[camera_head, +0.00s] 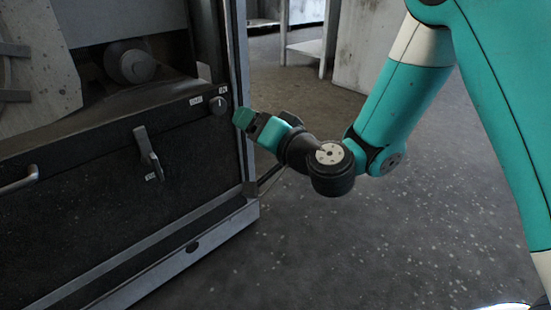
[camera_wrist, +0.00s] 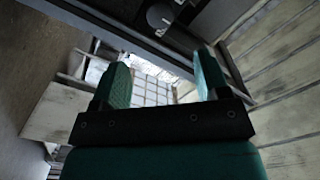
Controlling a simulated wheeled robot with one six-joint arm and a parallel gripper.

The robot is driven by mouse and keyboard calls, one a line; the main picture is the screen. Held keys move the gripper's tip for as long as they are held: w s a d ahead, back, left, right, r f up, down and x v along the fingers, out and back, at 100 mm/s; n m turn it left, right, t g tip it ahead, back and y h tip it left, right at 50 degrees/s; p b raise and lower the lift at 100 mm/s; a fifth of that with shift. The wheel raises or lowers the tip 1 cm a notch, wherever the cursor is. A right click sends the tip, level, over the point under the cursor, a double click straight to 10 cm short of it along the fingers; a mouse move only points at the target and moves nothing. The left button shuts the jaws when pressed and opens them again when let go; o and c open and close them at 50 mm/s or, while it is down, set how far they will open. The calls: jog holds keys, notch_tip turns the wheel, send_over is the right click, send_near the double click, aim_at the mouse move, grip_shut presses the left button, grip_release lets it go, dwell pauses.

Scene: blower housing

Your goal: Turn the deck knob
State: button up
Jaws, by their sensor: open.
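A small dark round knob (camera_head: 218,105) sits at the upper right corner of the black housing panel in the head view, with small white labels beside and above it. I take it to be the deck knob. My gripper (camera_head: 243,119) is just right of the knob in the picture, apart from it as far as I can tell. In the wrist view my gripper (camera_wrist: 163,76) has its two green fingers spread with nothing between them. A dark round part (camera_wrist: 160,16) shows beyond the fingers near the top edge; I cannot tell whether it is the knob.
A lever handle (camera_head: 148,153) is on the panel left of and below the knob. A bar handle (camera_head: 20,180) is at the far left. A grey round part (camera_head: 130,63) sits in the opening above. The speckled floor (camera_head: 330,255) right of the housing is clear.

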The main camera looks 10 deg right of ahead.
jog(key=shift+b+v, duration=1.75)
jog(key=shift+v, duration=1)
